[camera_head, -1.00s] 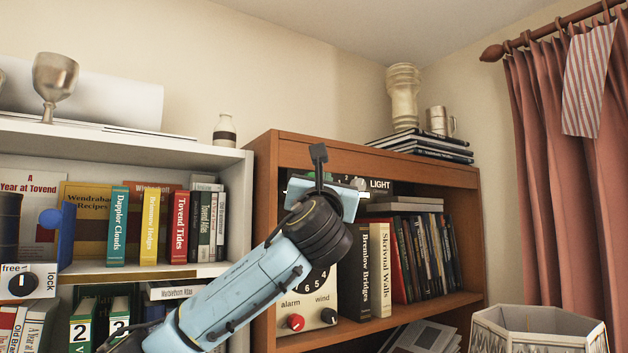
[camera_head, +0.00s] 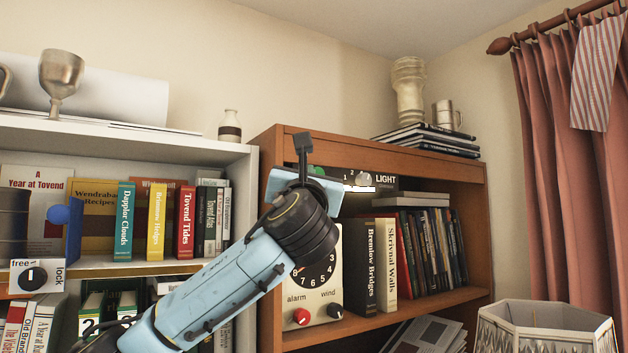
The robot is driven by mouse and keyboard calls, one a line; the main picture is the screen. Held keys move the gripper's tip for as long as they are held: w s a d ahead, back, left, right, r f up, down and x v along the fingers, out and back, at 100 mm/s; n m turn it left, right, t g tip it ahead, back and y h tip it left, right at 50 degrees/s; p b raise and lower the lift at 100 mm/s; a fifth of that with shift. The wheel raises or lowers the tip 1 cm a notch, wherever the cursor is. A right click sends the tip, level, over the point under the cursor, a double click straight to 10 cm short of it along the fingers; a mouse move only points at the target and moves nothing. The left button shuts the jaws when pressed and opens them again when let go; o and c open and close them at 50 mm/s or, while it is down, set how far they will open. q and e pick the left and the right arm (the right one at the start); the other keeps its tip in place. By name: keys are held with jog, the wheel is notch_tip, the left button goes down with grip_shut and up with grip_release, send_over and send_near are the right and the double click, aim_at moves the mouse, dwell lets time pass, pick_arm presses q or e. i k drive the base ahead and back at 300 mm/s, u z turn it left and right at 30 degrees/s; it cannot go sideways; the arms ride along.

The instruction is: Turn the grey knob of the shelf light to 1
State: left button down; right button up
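The shelf light's dark panel, marked LIGHT (camera_head: 386,180), is under the top board of the brown bookcase. Its grey knob (camera_head: 362,179) shows right of the figures 1 and 2; its pointer is too small to read. A bright white strip (camera_head: 360,189) shows just below the knob. My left gripper (camera_head: 304,150) is in front of the bookcase, left of the knob and apart from it in the picture. One dark finger points up; the other is not clearly seen, so its opening cannot be told. It hides the panel's left part. My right gripper is out of view.
A green part (camera_head: 316,171) shows behind my gripper. Below are a clock with a red alarm knob (camera_head: 301,316) and a black wind knob (camera_head: 335,311). Books (camera_head: 385,258) stand right of the clock. A white shelf (camera_head: 120,143) is at left, a lampshade (camera_head: 545,318) at lower right.

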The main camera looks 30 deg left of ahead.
aim_at(364, 179)
jog(key=u, duration=0.8)
